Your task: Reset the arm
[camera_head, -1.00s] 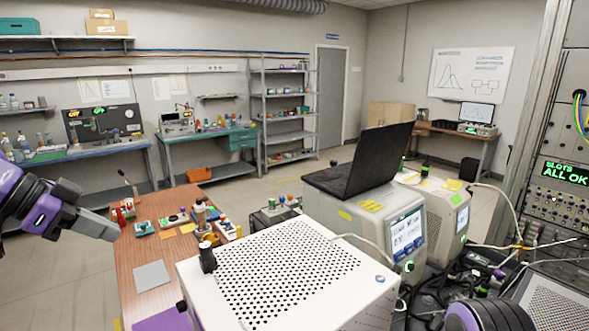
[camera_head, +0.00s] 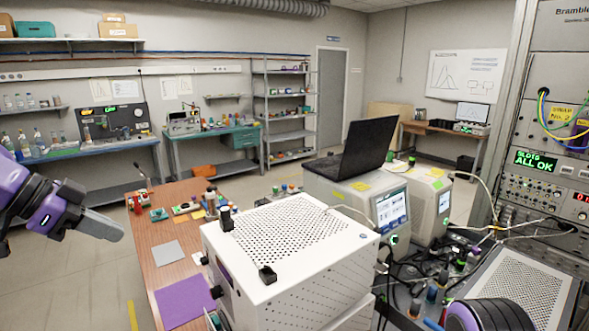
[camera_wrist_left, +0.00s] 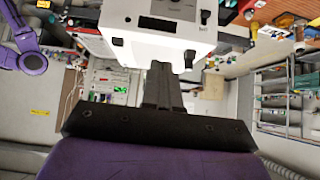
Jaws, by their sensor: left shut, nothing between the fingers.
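My left gripper (camera_head: 108,230) comes in from the left in the head view, its grey fingers closed together and empty. It is held in the air left of the wooden table, clear of everything there. The left wrist view shows the same shut gripper (camera_wrist_left: 162,75) from behind, with a white box (camera_wrist_left: 160,45) beyond it. My right gripper does not show; a purple and black part of my body is at the bottom right of the head view.
The white perforated box (camera_head: 300,235) stands right of the wooden table (camera_head: 155,258), which bears small parts and a purple sheet (camera_head: 185,302). A laptop (camera_head: 357,152) sits on a grey instrument (camera_head: 342,198). Cables and a rack (camera_head: 540,140) fill the right. Floor at left is clear.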

